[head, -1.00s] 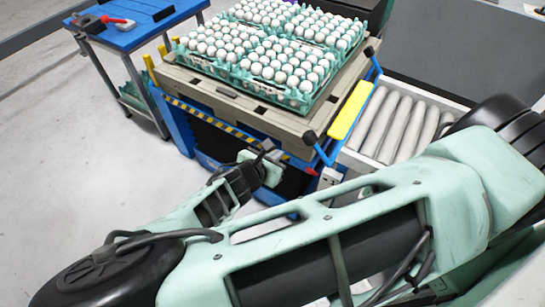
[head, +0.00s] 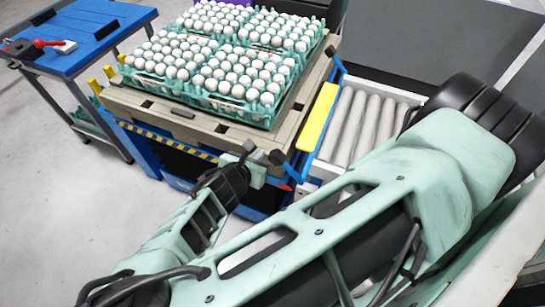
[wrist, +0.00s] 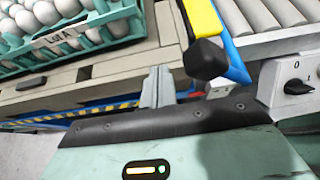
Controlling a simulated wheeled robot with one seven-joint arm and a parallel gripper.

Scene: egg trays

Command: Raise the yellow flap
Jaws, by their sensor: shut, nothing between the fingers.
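The yellow flap (head: 318,117) is a long narrow bar along the right side of the pallet stand, beside the rollers. It is on a blue frame with a black knob (head: 277,157) at its near end. In the wrist view, the flap's near end (wrist: 203,18) shows at the top, with the black knob (wrist: 207,58) and blue bar below it. My gripper (head: 248,150) is at the stand's front edge, just left of the knob. In the wrist view its fingers (wrist: 158,85) are together and empty, left of the knob; contact cannot be told.
Teal trays of white eggs (head: 225,104) sit on the wooden pallet (head: 165,115) left of the flap. A roller conveyor (head: 362,125) lies right of it. A control box with a black switch (wrist: 292,85) is to the right. A blue cart (head: 75,40) stands at far left.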

